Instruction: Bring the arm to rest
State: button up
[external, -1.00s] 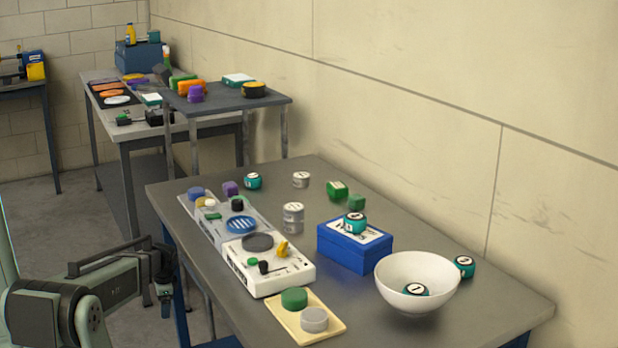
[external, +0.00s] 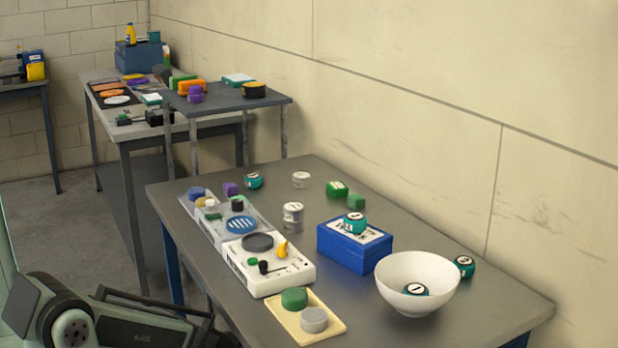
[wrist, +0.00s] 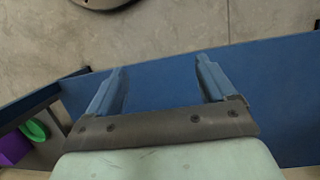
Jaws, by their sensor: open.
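My gripper (wrist: 161,72) shows in the wrist view with its two blue fingers spread apart and nothing between them. Behind the fingers are a broad blue panel and the grey floor. In the external view my arm is folded low at the bottom left, beside the near edge of the grey table (external: 385,307). The fingers cannot be made out there.
The table holds a white bowl (external: 440,275) with a teal-sided round item inside, a blue box (external: 345,250), a white device (external: 300,272) and a cream tray (external: 330,333). The wrist view shows a green item (wrist: 36,130) and a purple item (wrist: 14,147) at the left.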

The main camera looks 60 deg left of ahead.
jog(key=s+d+f+g, duration=0.1)
jog(key=s+d+g, duration=0.2)
jog(key=s+d, duration=1.2)
jog(key=d, duration=0.2)
jog(key=shift+d+f+n+g+y, duration=0.3)
jog(key=shift+d+f+y, duration=0.05)
jog(key=shift+f+y, duration=0.05)
